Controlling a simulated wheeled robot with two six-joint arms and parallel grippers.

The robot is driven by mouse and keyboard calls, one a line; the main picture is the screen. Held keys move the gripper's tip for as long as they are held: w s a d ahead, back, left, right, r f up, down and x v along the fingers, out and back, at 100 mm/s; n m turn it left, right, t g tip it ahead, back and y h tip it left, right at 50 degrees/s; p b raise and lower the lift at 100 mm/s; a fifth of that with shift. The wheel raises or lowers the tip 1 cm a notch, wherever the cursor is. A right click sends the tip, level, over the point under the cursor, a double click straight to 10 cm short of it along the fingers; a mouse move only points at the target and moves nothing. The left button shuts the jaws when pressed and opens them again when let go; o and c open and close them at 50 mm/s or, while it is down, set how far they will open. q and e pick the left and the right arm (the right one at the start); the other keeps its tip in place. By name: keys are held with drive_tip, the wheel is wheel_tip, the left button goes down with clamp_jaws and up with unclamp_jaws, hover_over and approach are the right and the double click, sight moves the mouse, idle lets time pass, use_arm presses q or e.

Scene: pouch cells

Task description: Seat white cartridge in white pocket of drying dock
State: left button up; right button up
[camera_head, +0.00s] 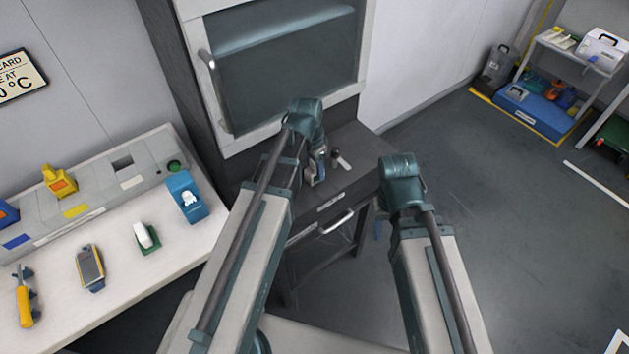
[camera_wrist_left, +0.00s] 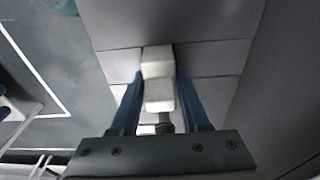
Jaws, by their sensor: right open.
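A white block (camera_wrist_left: 159,92) shows between my left gripper's blue fingers (camera_wrist_left: 160,95) in the left wrist view, with a grey stem below it. The fingers lie close along both its sides; I cannot tell whether they grip it. In the head view my left gripper (camera_head: 316,168) is low over the dark cabinet top, beside a small white piece with a dark knob (camera_head: 342,162). My right gripper (camera_head: 380,225) is open and mostly hidden behind its arm. The long grey dock (camera_head: 100,195) on the left table has a dark empty opening (camera_head: 122,163) behind a white label (camera_head: 131,182).
A yellow cartridge (camera_head: 60,181) stands in the dock. A blue holder (camera_head: 187,198), a white item on a green base (camera_head: 145,237), a handheld meter (camera_head: 90,267) and a yellow tool (camera_head: 24,300) are on the white table (camera_head: 130,290). A glass-fronted cabinet (camera_head: 280,60) rises behind my left gripper.

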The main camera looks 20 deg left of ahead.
use_arm(q)
clamp_jaws()
idle(1.0)
